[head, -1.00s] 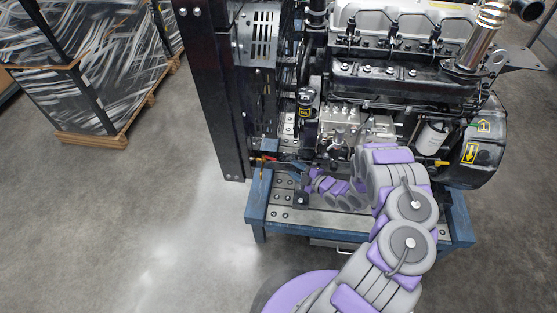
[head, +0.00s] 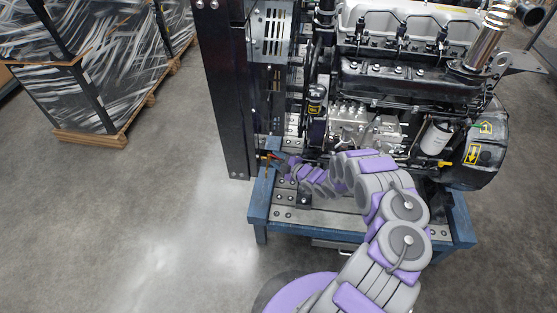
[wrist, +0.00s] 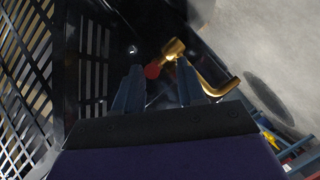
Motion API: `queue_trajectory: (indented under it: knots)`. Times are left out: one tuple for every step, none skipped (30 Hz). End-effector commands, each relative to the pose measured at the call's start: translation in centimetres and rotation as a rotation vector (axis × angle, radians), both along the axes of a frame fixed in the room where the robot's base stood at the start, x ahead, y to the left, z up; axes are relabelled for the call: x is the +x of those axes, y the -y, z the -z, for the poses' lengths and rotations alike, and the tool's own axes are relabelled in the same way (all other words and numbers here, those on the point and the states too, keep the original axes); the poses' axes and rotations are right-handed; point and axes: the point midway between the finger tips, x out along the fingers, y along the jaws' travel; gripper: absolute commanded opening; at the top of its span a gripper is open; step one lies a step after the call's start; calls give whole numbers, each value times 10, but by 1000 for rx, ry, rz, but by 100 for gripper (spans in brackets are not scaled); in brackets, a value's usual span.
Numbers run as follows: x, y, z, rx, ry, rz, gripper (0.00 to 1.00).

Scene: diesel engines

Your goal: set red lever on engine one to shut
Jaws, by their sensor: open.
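The engine (head: 400,75) marked with a 1 stands on a blue-framed bench (head: 257,205) in the head view. A small brass valve (wrist: 172,48) with a bent brass spout (wrist: 218,87) shows in the wrist view. The red lever (wrist: 152,71) is seen as a small round red end beside the valve. My gripper (wrist: 157,72) is open, its two dark blue fingers on either side of the red end. I cannot tell whether they touch it. In the head view, my gripper (head: 278,159) is small at the bench's left end, by the brass spout (head: 265,169).
A dark upright post (head: 232,90) stands just left of the valve. A black slatted grille (wrist: 95,70) fills the left of the wrist view. Wrapped crates on pallets (head: 105,65) stand at the back left. The grey floor left of the bench is clear.

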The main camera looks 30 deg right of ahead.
Motion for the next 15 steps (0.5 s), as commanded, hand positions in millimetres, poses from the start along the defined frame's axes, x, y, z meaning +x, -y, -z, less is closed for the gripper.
queue_trajectory:
  knots:
    - [0,3,0,4,0,2,39]
    - [0,4,1,6,0,1,36]
    - [0,5,1,7,1,2,32]
    - [0,5,1,8,0,2,30]
    - [0,6,2,9,0,3,27]
    - [0,7,2,10,1,3,23]
    - [0,7,2,10,1,3,20]
    - [0,7,2,10,1,3,17]
    - [0,7,2,10,1,3,13]
    - [0,6,2,9,0,3,10]
    - [0,6,1,8,0,2,8]
    - [0,5,1,7,0,3,4]
    - [0,5,1,6,1,3,1]
    - [0,4,1,5,0,3,0]
    - [0,4,1,2,0,3,0]
